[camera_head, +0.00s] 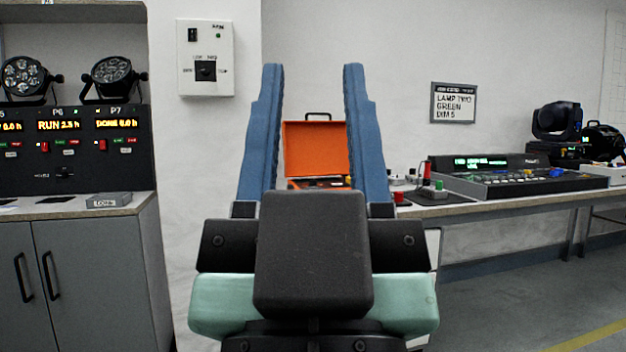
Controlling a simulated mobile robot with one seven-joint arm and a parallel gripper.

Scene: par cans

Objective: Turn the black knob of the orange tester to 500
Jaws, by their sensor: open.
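The orange tester (316,148) is an open case with an upright orange lid and a black handle on top. It stands straight ahead and shows in the gap between the fingers of my gripper (313,72). My gripper has two long blue fingers spread wide apart, with nothing between them near the camera. The tester's lower panel shows only as a thin strip, mostly hidden behind my gripper's dark body. Its black knob and the 500 mark cannot be made out.
A bench (470,205) runs right, with a lighting console (520,178) and small coloured parts. A sign (453,103) reads LAMP TWO GREEN DIM 5. A white switch box (205,58) hangs on the wall. A grey cabinet (85,285) stands left. Floor is clear at lower right.

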